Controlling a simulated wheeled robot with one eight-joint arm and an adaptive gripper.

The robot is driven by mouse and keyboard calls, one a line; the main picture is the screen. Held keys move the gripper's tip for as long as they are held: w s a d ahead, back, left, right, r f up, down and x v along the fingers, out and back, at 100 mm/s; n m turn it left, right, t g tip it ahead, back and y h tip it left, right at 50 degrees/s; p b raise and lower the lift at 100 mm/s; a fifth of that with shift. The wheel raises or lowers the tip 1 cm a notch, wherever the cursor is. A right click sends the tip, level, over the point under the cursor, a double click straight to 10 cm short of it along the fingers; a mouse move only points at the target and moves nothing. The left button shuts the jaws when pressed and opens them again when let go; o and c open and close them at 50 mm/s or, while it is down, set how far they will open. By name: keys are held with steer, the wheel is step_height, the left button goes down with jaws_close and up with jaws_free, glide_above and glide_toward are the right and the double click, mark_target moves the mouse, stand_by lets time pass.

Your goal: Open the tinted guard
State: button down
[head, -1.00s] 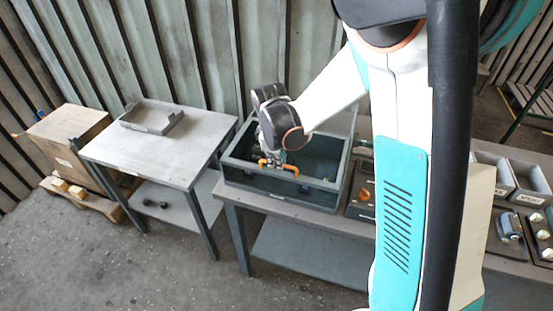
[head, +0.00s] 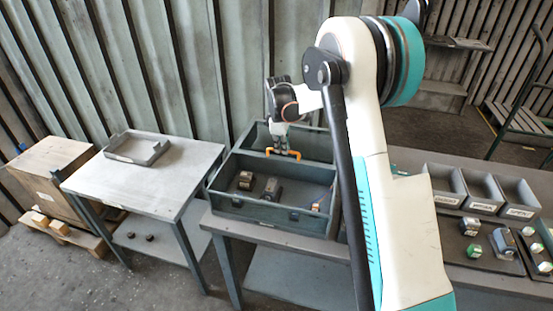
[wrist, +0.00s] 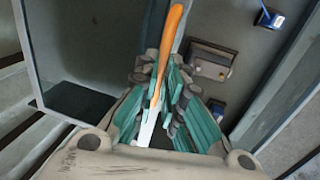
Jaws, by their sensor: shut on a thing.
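My gripper (head: 281,148) is shut on this handle from above. Inside the housing are a brown block (head: 245,181) and a grey part (head: 271,188). The hinge is not clearly visible.
A side table (head: 135,180) with a grey tray (head: 137,148) stands to the left. Labelled bins (head: 483,208) and small parts (head: 503,243) are on the bench at right. The corrugated wall (head: 190,70) is close behind the housing. My arm hides part of the bench.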

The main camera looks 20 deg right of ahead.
steer(key=shift+w+d, duration=0.8)
steer(key=shift+w, duration=0.3)
steer(key=c, duration=1.7)
jaws_free()
steer(key=r, duration=0.4)
steer(key=s+a+r, duration=0.1)
steer(key=r, duration=0.3)
steer(key=s+r, duration=0.1)
steer(key=r, duration=0.2)
steer(key=shift+a+r, duration=0.2)
steer(key=shift+r, duration=0.2)
